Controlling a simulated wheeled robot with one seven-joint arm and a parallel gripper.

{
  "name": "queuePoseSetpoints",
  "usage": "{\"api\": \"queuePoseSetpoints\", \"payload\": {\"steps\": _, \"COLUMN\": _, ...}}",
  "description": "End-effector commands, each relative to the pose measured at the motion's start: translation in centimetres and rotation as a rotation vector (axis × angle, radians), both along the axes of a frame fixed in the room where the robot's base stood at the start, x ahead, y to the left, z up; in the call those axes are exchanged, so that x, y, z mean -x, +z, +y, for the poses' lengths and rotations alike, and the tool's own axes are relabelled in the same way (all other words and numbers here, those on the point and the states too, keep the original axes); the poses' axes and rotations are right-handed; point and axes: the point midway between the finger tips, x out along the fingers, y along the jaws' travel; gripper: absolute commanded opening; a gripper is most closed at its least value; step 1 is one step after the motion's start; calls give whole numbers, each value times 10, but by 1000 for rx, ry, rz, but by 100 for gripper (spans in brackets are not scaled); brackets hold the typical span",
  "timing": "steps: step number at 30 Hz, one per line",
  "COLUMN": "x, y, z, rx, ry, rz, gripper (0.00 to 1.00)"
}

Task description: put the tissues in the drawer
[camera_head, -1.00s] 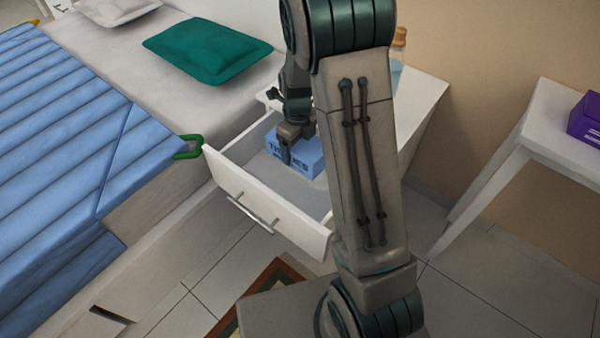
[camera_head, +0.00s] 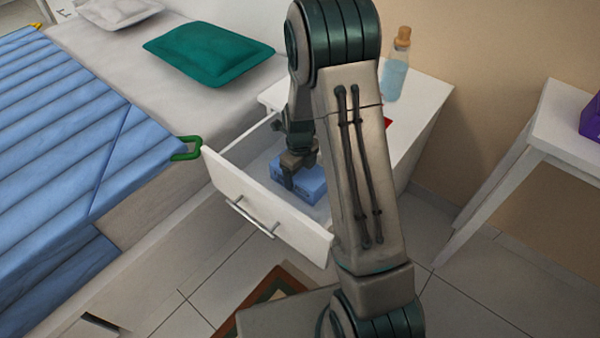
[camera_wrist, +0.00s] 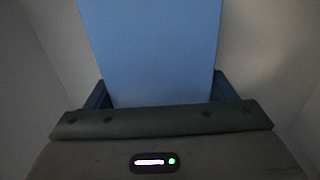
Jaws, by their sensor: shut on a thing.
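The tissues are a blue box (camera_head: 309,186) in the open white drawer (camera_head: 262,209) of the nightstand. My gripper (camera_head: 289,180) points down into the drawer and is shut on the box. In the wrist view the blue box (camera_wrist: 152,50) stands between the two fingers (camera_wrist: 160,95), with pale drawer walls on both sides. The box sits low, inside the drawer walls. I cannot tell whether it touches the drawer floor. My arm hides part of the nightstand and the drawer's right side.
The nightstand top (camera_head: 420,105) holds a bottle (camera_head: 396,70) with a cork-coloured cap and a red item (camera_head: 388,124) partly behind my arm. The bed with a green pillow (camera_head: 208,52) and blue cover (camera_head: 75,130) is at left. A white table (camera_head: 560,125) with a purple box (camera_head: 592,118) is at right.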

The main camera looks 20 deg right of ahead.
Motion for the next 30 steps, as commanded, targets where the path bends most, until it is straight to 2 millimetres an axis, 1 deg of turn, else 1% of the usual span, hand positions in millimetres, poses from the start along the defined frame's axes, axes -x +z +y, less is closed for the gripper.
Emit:
{"api": "queuePoseSetpoints", "payload": {"steps": 2, "x": 0, "y": -3, "z": 0, "rx": 0, "ry": 0, "rz": 0, "gripper": 47}}
{"api": "queuePoseSetpoints", "payload": {"steps": 3, "x": 0, "y": -3, "z": 0, "rx": 0, "ry": 0, "rz": 0, "gripper": 80}}
{"api": "queuePoseSetpoints", "payload": {"steps": 5, "x": 0, "y": -3, "z": 0, "rx": 0, "ry": 0, "rz": 0, "gripper": 97}}
{"api": "queuePoseSetpoints", "payload": {"steps": 6, "x": 0, "y": -3, "z": 0, "rx": 0, "ry": 0, "rz": 0, "gripper": 99}}
{"api": "queuePoseSetpoints", "payload": {"steps": 13, "x": 0, "y": -2, "z": 0, "rx": 0, "ry": 0, "rz": 0, "gripper": 99}}
{"api": "queuePoseSetpoints", "payload": {"steps": 17, "x": 0, "y": 6, "z": 0, "rx": 1, "ry": 0, "rz": -1, "gripper": 99}}
{"api": "queuePoseSetpoints", "payload": {"steps": 20, "x": -1, "y": 23, "z": 1, "rx": 0, "ry": 2, "rz": -3, "gripper": 99}}
{"api": "queuePoseSetpoints", "payload": {"steps": 27, "x": -1, "y": 76, "z": 1, "rx": 0, "ry": 2, "rz": -3, "gripper": 99}}
{"api": "queuePoseSetpoints", "payload": {"steps": 30, "x": 0, "y": 95, "z": 1, "rx": 0, "ry": 1, "rz": -2, "gripper": 99}}
